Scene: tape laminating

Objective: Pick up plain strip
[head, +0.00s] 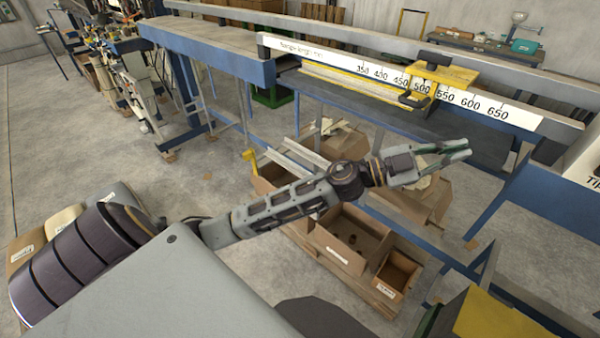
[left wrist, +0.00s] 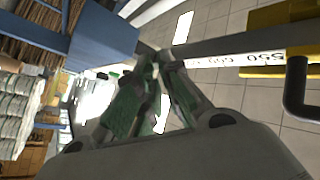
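My left arm reaches across the middle of the head view. My left gripper (head: 468,148) is in the air in front of the measuring bench, below the ruler's right part. Its two fingers show a narrow gap at the tips, with nothing held between them. The left wrist view shows the same fingers (left wrist: 160,64) coming close together at the tips. Long pale-yellow pieces (head: 350,86) lie along the bench under the ruler; I cannot tell whether one is the plain strip. My gripper is apart from them. My right gripper is not in view.
A white ruler (head: 395,80) runs along the bench, with a yellow stop (head: 440,75) clamped on it. Open cardboard boxes (head: 343,240) stand on a pallet below my arm. A blue-framed table (head: 560,200) is at the right. Grey floor at the left is mostly clear.

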